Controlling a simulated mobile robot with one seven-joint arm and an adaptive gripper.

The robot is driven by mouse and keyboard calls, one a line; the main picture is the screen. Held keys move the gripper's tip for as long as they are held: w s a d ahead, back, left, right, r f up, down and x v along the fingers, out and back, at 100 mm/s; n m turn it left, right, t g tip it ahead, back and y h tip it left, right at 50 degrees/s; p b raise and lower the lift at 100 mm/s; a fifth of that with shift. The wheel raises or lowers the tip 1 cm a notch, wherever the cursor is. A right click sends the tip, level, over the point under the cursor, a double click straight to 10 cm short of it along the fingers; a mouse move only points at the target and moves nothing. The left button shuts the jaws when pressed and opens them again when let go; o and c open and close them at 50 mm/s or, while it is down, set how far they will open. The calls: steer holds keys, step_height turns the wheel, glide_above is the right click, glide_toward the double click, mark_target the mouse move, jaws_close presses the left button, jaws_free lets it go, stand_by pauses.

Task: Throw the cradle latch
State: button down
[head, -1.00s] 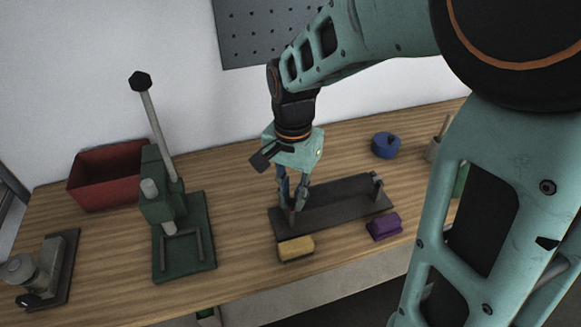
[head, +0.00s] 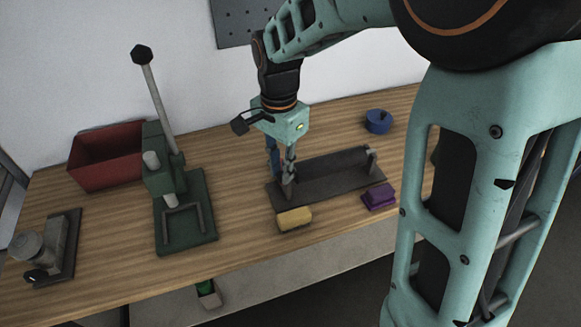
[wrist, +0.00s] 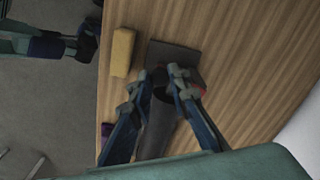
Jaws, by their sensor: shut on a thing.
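A dark grey cradle-like fixture (head: 325,187) lies on the bench, with a low rear wall and a short post (head: 371,160) at its right end. My gripper (head: 286,178) points down at the fixture's left end. It is shut on a small upright part there, probably the latch; the fingers hide most of it. In the wrist view my gripper (wrist: 168,75) has its fingertips close together around a dark piece above the fixture's plate (wrist: 180,55). A small red bit shows beside the right fingertip.
A yellow block (head: 294,219) and a purple block (head: 379,197) lie in front of the fixture. A blue round piece (head: 378,121) is behind. A green lever press (head: 185,225), red bin (head: 105,160) and grey device (head: 45,255) stand left.

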steer(key=w+a+m, duration=0.3)
steer(key=a+m, duration=0.3)
steer(key=m, duration=0.5)
steer(key=shift+m+p, duration=0.35)
steer(key=shift+m, duration=0.05)
steer(key=shift+w+r, duration=0.1)
steer(key=c, duration=1.8)
jaws_free()
step_height(320, 180, up, 12)
steer(key=shift+f, duration=0.1)
